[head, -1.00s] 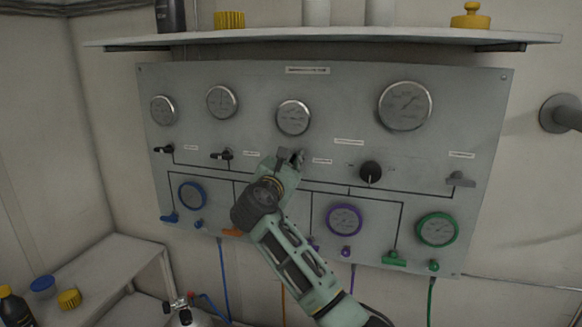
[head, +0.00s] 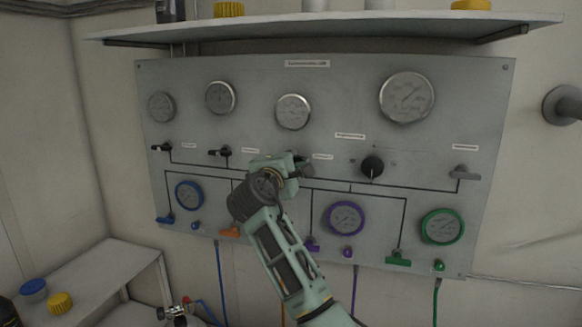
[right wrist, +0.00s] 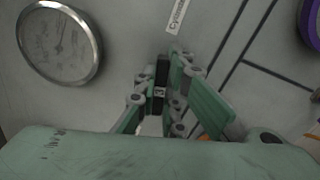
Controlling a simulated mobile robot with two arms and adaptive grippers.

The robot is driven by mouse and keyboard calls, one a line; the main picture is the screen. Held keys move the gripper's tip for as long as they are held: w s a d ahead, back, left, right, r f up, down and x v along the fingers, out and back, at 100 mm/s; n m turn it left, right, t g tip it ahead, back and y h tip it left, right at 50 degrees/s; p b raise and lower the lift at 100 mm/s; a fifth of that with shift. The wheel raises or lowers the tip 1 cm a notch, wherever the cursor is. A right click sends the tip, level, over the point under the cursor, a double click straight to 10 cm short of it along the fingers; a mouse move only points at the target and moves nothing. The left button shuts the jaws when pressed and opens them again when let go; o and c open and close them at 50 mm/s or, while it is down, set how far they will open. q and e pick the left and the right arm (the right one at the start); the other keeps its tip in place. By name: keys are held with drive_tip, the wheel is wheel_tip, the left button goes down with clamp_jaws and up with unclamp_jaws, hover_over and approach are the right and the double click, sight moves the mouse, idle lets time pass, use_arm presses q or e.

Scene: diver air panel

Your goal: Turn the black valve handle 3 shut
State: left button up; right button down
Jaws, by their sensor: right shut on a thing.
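The grey panel (head: 330,80) carries a row of valve handles under its gauges. Black valve handle 3 is mostly hidden in the head view by my right gripper (head: 304,170), which sits over the third valve place. In the right wrist view a black piece, the valve handle (right wrist: 161,72), shows between the fingers of the right gripper (right wrist: 163,85). The gripper is shut on it. The exact angle of the handle is hard to tell. My left gripper is not in view.
Two black handles (head: 162,148) (head: 220,153) sit to the left, a round black knob (head: 372,167) and a grey handle (head: 465,172) to the right. Coloured gauges and small valves lie below. A shelf (head: 330,24) juts out above; a side table (head: 95,275) stands lower left.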

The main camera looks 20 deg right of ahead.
drive_tip(key=shift+f+m+b, duration=0.1)
drive_tip(key=shift+m+b, duration=0.5)
drive_tip(key=shift+m, duration=0.5)
drive_tip(key=c, duration=1.8)
unclamp_jaws()
drive_tip(key=shift+c, duration=0.2)
drive_tip(key=v, duration=1.2)
